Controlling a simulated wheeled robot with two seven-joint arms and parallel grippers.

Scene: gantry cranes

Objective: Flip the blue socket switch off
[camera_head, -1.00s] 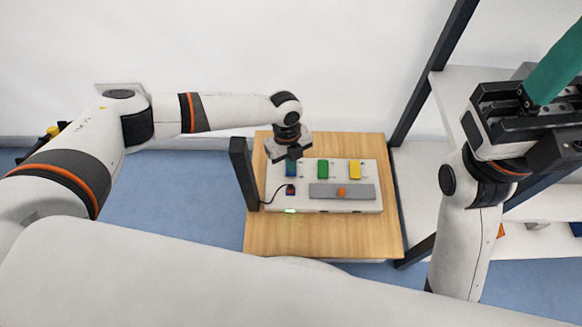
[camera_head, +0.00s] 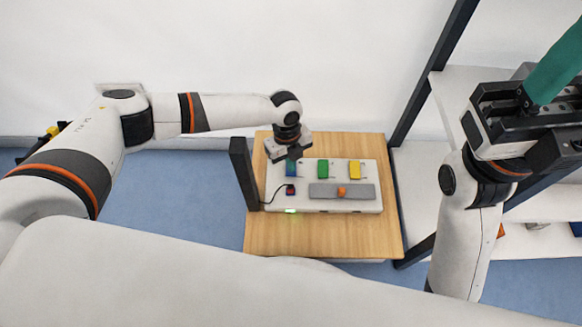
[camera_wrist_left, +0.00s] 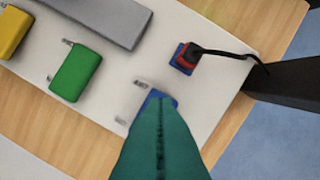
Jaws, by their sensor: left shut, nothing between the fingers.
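A white panel (camera_head: 330,206) lies on the wooden table, with a blue switch (camera_head: 290,171) at its left end, beside a green and a yellow one. My left gripper (camera_head: 294,153) points down at the blue switch, its teal fingers shut and empty. In the left wrist view the fingertips (camera_wrist_left: 161,101) cover much of the blue switch (camera_wrist_left: 149,99), so its tilt is hidden; I cannot tell whether they touch it. A red plug (camera_wrist_left: 187,59) with a black cord sits in a blue socket (camera_wrist_left: 178,49). My right gripper (camera_head: 548,86) is at the upper right.
The green switch (camera_head: 323,168) and yellow switch (camera_head: 354,169) are close on the right. A grey strip with an orange knob (camera_head: 342,192) lies in front of them. A dark upright block (camera_head: 244,174) stands at the panel's left. A green light (camera_head: 291,211) glows at the front edge.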

